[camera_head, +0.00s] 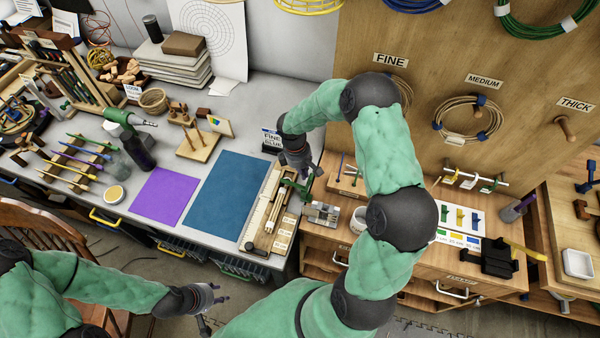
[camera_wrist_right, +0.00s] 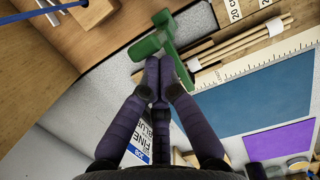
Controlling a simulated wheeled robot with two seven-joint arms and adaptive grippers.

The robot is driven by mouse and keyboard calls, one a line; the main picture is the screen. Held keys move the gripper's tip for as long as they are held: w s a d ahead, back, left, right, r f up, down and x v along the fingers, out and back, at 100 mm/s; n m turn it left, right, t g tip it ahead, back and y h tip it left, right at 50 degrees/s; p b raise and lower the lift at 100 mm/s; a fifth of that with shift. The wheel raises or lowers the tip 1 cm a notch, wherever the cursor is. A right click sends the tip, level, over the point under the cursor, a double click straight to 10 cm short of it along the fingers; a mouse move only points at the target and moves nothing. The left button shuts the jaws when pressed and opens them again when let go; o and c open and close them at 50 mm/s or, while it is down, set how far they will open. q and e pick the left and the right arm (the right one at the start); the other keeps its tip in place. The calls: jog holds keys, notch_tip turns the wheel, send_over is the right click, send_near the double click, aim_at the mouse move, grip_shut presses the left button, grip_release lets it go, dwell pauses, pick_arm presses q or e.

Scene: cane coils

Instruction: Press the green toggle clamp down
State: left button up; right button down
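The green toggle clamp (camera_head: 299,187) is at the far right end of the wooden measuring board (camera_head: 249,236). In the right wrist view the clamp (camera_wrist_right: 148,47) shows as a green lever with an upright part. My right gripper (camera_head: 303,174) is over the clamp. In the right wrist view its dark fingers (camera_wrist_right: 160,66) are drawn together, empty, with tips right at the green lever; whether they touch it I cannot tell. Thin cane pieces (camera_wrist_right: 225,43) lie on the board. My left gripper (camera_head: 214,311) hangs low in front of the bench, fingers apart and empty.
A blue mat (camera_head: 228,190) and a purple mat (camera_head: 164,196) lie left of the board. A metal block (camera_head: 322,213) and a white mug (camera_head: 359,219) are to the right. Cane coils (camera_head: 469,118) hang on the wooden panel.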

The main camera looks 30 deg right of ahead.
jog(key=shift+s+r, duration=0.1)
jog(key=shift+r, duration=0.05)
notch_tip(320, 180, up, 12)
jog(key=w+a, duration=0.1)
jog(key=shift+w+a+f, duration=0.2)
jog(key=shift+w, duration=0.2)
